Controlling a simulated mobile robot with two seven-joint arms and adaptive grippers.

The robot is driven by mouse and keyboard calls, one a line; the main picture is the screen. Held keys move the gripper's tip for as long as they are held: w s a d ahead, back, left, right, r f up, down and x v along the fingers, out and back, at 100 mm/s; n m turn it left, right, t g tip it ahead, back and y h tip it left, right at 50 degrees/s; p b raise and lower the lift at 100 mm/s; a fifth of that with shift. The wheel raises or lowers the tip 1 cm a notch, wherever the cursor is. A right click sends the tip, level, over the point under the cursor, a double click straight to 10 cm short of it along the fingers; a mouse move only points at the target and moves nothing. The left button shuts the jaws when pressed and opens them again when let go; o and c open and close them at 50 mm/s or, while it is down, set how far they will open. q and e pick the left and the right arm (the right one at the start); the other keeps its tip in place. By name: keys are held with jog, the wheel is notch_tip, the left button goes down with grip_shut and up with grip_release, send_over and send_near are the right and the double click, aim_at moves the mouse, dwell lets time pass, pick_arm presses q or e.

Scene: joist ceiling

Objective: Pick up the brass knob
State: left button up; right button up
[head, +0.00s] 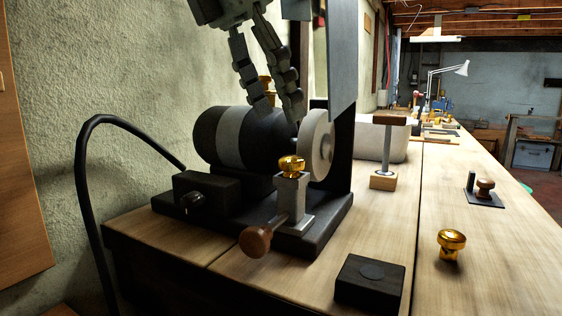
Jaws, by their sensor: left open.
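One brass knob (451,244) stands on the bench at the right front. A second brass knob (292,165) sits on a grey metal post in front of the grinder. My left gripper (279,108) hangs from the top of the picture, fingers down and apart, in front of the grinder's upper side. My right gripper is not in view.
The black bench grinder (222,138) with a pale wheel (318,143) fills the left bench. A wooden-handled lever (256,240) sticks out forward. A black box (369,281), a wood-topped stand (384,181) and a small wooden knob on a plate (485,189) stand nearby. The right bench has free room.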

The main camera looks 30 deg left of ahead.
aim_at(292, 156)
pick_arm(q)
jog(key=x, duration=0.7)
jog(key=shift+w+a, duration=0.15)
jog(key=shift+a, duration=0.15)
jog(key=shift+w+f, duration=0.1)
jog(key=shift+f, duration=0.15)
grip_shut()
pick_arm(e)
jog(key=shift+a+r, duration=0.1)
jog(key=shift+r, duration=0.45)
pick_arm(q)
jog(key=shift+r, duration=0.1)
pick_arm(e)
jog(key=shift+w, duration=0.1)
